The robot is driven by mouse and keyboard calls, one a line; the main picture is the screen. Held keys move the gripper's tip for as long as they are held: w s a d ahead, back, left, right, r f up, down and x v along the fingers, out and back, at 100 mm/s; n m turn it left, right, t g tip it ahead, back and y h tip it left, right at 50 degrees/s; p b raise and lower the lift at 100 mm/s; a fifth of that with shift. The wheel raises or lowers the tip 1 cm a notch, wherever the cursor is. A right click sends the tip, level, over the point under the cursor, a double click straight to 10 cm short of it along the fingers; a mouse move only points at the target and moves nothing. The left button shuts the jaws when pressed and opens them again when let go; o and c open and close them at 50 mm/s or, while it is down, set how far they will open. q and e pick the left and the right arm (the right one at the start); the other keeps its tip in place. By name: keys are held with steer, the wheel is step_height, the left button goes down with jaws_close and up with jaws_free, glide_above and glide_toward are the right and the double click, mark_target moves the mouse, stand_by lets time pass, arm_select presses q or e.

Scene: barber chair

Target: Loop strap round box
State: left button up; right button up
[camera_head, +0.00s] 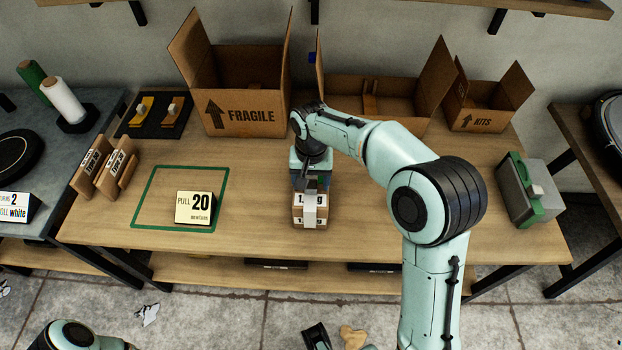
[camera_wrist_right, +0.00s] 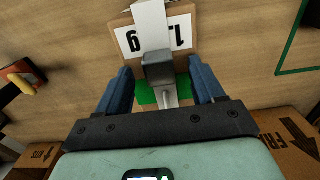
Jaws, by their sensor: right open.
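A small cardboard box (camera_head: 298,222) with a white weight label stands near the table's front edge. It also shows in the right wrist view (camera_wrist_right: 180,38). A pale strap (camera_head: 309,211) lies over its top and down its front. My right gripper (camera_head: 312,186) is low over the box's back part, largely hidden by its own wrist. In the wrist view my right gripper (camera_wrist_right: 168,88) is open, its blue fingers either side of a grey block (camera_wrist_right: 158,68) at the strap's end. Green shows under that block. I cannot tell whether the fingers touch it. My left gripper is not clearly visible.
Open cartons (camera_head: 240,115) stand behind. A grey and green device (camera_head: 530,190) is at the right end. Wooden blocks (camera_head: 115,165) stand left. Table between box and device is clear.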

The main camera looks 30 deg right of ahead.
step_height(320, 180, up, 13)
steer(key=p, duration=0.2)
steer(key=shift+r, duration=0.2)
stand_by(0.5)
